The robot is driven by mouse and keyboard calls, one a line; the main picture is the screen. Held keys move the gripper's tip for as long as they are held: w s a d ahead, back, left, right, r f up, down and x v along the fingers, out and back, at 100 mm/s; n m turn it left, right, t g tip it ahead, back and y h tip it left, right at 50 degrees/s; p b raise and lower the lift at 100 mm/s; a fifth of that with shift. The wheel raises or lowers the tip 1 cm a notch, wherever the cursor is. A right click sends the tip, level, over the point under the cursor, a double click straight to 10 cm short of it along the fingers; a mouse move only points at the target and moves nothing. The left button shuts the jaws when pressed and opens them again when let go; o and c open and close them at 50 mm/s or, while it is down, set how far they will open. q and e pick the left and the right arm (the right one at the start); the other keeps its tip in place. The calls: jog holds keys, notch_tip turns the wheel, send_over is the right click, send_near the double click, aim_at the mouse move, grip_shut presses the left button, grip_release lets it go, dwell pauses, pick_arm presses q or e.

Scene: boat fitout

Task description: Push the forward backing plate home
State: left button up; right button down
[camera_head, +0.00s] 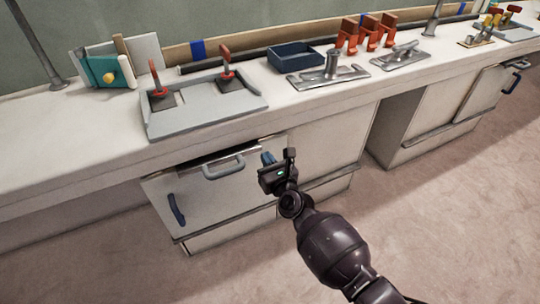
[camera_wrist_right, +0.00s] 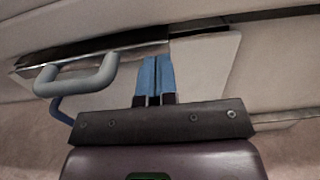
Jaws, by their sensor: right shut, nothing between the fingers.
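A light grey fixture plate (camera_head: 215,105) with two red-handled clamps lies on the bench top at the left. I cannot tell which part, if any, is the forward backing plate. My right gripper (camera_head: 268,158) is shut and empty, its blue fingertips together. It is below the bench edge, in front of the cabinet and to the right of a grey bar handle (camera_head: 224,170). In the right wrist view the blue fingertips (camera_wrist_right: 155,77) point at the cabinet front, with the handle (camera_wrist_right: 80,76) to their left. Contact cannot be told. My left gripper is not in view.
The cabinet panel (camera_head: 205,193) with the handle has a dark gap along its top. A blue handle (camera_head: 176,209) is at its left. A dark blue tray (camera_head: 294,57), metal cleats (camera_head: 332,71) and red brackets (camera_head: 370,33) stand on the bench. The floor in front is clear.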

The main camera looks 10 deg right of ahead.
pick_arm(q)
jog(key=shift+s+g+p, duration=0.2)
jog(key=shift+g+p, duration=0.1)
jog(key=shift+p, duration=0.4)
pick_arm(e)
jog(key=v, duration=1)
jog(key=shift+s, duration=0.25)
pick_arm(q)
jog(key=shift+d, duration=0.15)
pick_arm(e)
jog(key=shift+d+f, duration=0.1)
